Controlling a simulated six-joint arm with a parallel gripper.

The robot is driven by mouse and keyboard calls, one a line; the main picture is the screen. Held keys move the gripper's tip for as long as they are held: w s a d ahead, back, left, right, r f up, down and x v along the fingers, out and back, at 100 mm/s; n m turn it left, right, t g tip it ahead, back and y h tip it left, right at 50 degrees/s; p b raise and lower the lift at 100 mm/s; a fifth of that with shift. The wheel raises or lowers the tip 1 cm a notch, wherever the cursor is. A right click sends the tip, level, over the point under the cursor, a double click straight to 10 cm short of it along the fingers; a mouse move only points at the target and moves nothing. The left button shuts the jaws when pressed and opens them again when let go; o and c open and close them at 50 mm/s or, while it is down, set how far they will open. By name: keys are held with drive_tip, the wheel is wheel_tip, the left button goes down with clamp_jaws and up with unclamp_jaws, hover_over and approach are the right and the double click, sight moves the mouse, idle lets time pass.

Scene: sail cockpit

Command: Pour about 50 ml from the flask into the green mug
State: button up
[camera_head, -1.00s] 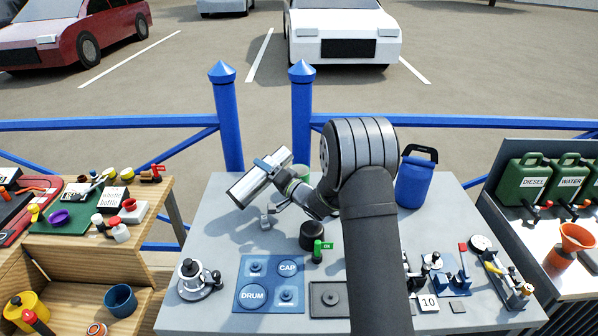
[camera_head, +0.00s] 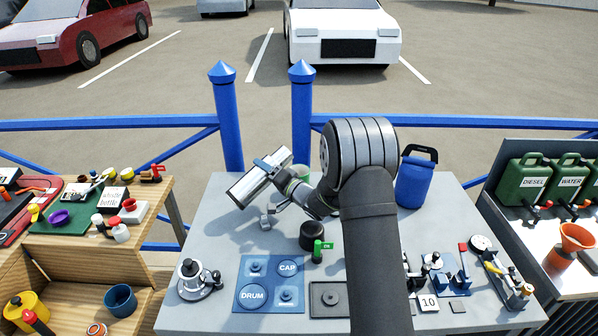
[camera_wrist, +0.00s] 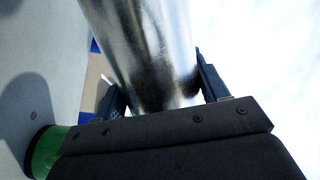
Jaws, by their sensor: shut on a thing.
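My gripper (camera_head: 271,167) is shut around a shiny silver flask (camera_head: 247,189) and holds it tilted above the grey table. The flask's lower-left end points down toward the table's left side. In the wrist view the flask (camera_wrist: 150,40) lies between the two dark fingers. A pale green thing (camera_head: 301,171), perhaps the green mug, shows just behind my wrist, mostly hidden. The wrist view has a green rounded edge (camera_wrist: 46,150) at lower left; I cannot tell whether it is the mug. No liquid stream is visible.
On the grey table (camera_head: 222,225) stand a black round pot (camera_head: 312,235), a blue panel (camera_head: 270,284), a metal stand (camera_head: 193,278) and a blue lantern-like can (camera_head: 416,180). A blue railing (camera_head: 120,124) runs behind. My arm hides the table's middle right.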

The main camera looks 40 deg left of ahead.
drive_tip(key=shift+w+r+n, duration=0.1)
drive_tip(key=shift+w+n, duration=0.25)
drive_tip(key=shift+n, duration=0.65)
drive_tip(key=shift+w+r+n+h, duration=0.3)
drive_tip(key=shift+r+n, duration=0.2)
drive_tip(key=shift+n, duration=0.1)
drive_tip(key=shift+w+f+n, duration=0.2)
drive_tip(key=shift+f+n, duration=0.05)
drive_tip(key=shift+n, duration=0.65)
drive_tip(key=shift+s+r+n+h, duration=0.25)
drive_tip(key=shift+r+n+h, duration=0.2)
drive_tip(key=shift+n, duration=0.45)
drive_tip(key=shift+s+r+n, duration=0.1)
drive_tip(key=shift+r+n, duration=0.05)
drive_tip(key=shift+n, duration=0.65)
drive_tip(key=shift+n+t+h, duration=0.45)
drive_tip(key=shift+n+t, duration=0.05)
drive_tip(key=shift+n, duration=1.2)
